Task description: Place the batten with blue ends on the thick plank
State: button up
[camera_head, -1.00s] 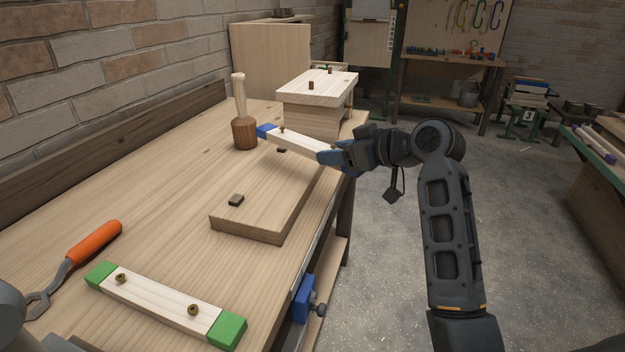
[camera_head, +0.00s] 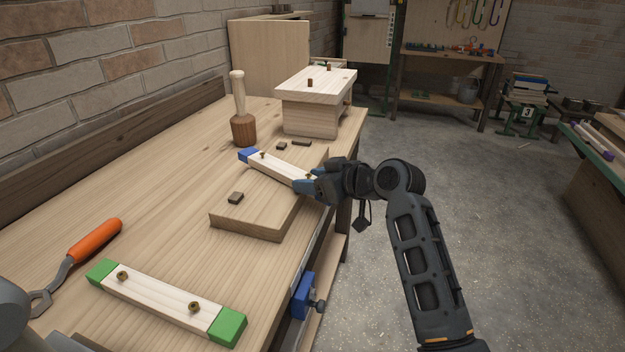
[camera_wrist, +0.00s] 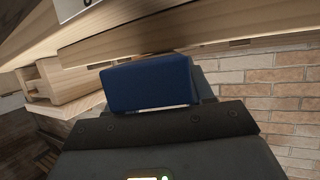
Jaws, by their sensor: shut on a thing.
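The batten with blue ends (camera_head: 282,168) is pale wood with two brass-coloured knobs. My gripper (camera_head: 312,186) is shut on its right end, whose blue tip is mostly hidden by the fingers in the head view. A blue block (camera_wrist: 150,84) fills the middle of the wrist view, at the gripper. The thick plank (camera_head: 248,222) lies on the bench, with a small dark block (camera_head: 235,198) on its near part. The batten is over the far part of the plank, slightly tilted. I cannot tell whether it touches the plank.
A batten with green ends (camera_head: 165,301) and an orange-handled tool (camera_head: 93,240) lie on the bench at the near left. A wooden mallet (camera_head: 242,125) stands beyond the batten. A raised wooden stand (camera_head: 312,88) is at the bench's far end. A blue clamp (camera_head: 302,296) sits at the front edge.

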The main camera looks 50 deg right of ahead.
jog(key=shift+f, duration=0.15)
jog(key=o, duration=1.1)
jog(key=shift+o, duration=0.2)
jog(key=shift+s+r, duration=0.2)
jog(key=shift+r, duration=0.05)
jog(key=v, duration=1.1)
jog(key=shift+s+r+b, duration=0.15)
jog(key=shift+s+b, duration=0.1)
jog(key=shift+b, duration=0.1)
